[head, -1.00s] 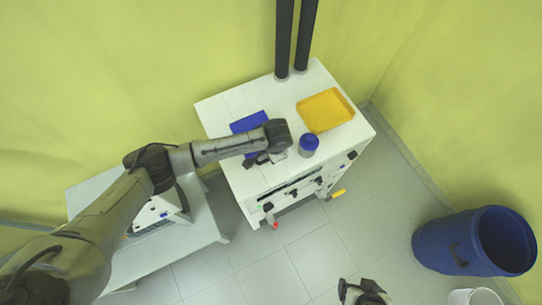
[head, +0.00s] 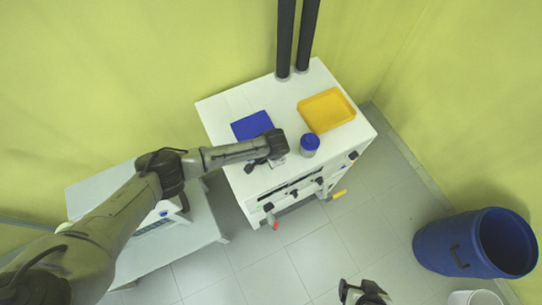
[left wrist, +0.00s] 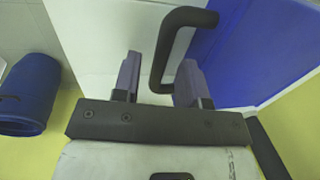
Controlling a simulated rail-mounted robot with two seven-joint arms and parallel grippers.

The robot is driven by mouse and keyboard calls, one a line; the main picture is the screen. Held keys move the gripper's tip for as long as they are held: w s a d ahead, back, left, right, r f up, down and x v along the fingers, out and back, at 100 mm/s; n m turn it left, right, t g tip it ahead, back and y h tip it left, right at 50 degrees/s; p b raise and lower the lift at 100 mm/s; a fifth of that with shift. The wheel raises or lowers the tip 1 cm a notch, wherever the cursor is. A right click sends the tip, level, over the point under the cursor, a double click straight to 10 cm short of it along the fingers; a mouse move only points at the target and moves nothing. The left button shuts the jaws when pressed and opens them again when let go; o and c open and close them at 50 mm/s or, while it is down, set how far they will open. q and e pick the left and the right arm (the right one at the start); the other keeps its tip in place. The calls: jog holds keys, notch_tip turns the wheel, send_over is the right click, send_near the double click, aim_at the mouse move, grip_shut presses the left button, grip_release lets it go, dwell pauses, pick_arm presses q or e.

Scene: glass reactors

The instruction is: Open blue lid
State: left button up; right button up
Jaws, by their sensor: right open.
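The blue lid (head: 252,125) is a flat panel on top of the white cabinet, partly covered by my left arm in the head view. In the left wrist view the lid (left wrist: 250,45) fills the right side. A black bar handle (left wrist: 182,18) rises in front of it. My left gripper (left wrist: 158,80) is open, with one finger on each side of the handle's lower end and gaps still showing. In the head view the left fingers are mostly hidden under the wrist. My right gripper (head: 364,292) is open and empty at the bottom edge, far from the lid.
A blue-capped jar (head: 310,146) stands just right of my left wrist on the white cabinet (head: 232,105). A yellow tray (head: 326,110) lies behind it. Two dark pipes (head: 284,40) rise at the cabinet's back.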

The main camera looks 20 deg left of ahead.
pick_arm(q)
grip_shut()
jog(key=shift+r, duration=0.15)
